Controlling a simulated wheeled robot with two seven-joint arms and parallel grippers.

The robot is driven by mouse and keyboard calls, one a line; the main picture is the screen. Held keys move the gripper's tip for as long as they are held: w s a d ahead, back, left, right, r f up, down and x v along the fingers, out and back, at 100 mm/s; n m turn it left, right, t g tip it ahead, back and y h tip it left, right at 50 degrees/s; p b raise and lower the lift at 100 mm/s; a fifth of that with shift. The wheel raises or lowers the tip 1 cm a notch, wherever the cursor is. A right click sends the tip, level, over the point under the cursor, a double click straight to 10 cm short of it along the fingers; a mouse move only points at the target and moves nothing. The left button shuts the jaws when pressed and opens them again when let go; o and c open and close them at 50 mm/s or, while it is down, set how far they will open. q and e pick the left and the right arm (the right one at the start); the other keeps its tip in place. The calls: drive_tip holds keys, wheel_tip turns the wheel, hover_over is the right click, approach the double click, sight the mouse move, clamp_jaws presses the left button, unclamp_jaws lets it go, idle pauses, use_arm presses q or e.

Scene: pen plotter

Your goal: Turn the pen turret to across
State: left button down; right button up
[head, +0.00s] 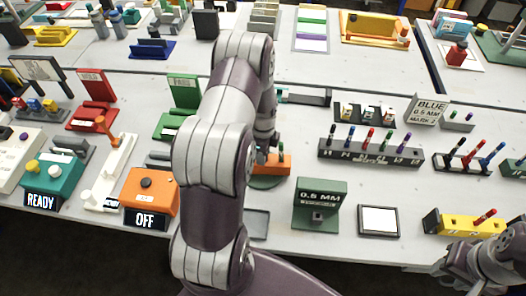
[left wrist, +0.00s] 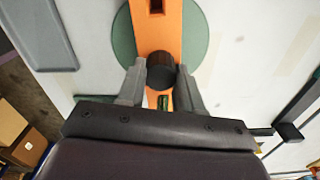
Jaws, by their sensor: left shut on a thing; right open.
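The pen turret is an orange bar (head: 282,166) on a round green base (head: 266,183), at the middle of the bench in the head view. In the left wrist view the orange bar (left wrist: 158,33) runs upright across the green disc (left wrist: 195,42). A dark round knob (left wrist: 161,74) stands on the bar. My left gripper (head: 266,152) is over the turret, with its fingers closed on both sides of the knob. My left arm hides part of the turret in the head view. My right gripper (head: 445,266) is open at the lower right, by the bench's front edge.
A green block marked 0.5 MM (head: 320,204) and a white pad (head: 378,220) stand right of the turret. A grey pen rack (head: 370,152) is behind them. An orange box reading OFF (head: 150,190) is to the left. A yellow pen holder (head: 465,224) is near my right gripper.

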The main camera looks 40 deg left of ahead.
use_arm(q)
drive_tip(key=shift+w+a+r+m, duration=0.1)
drive_tip(key=shift+w+r+m, duration=0.1)
drive_tip(key=shift+m, duration=0.2)
idle(0.4)
drive_tip(key=c, duration=1)
unclamp_jaws()
drive_tip(key=shift+c, duration=0.2)
drive_tip(key=shift+o, duration=1.4)
drive_tip(key=shift+s+f, duration=0.1)
drive_tip(key=shift+s, duration=0.05)
wheel_tip(320, 180, up, 13)
drive_tip(key=b, duration=0.1)
drive_tip(key=shift+f, duration=0.15)
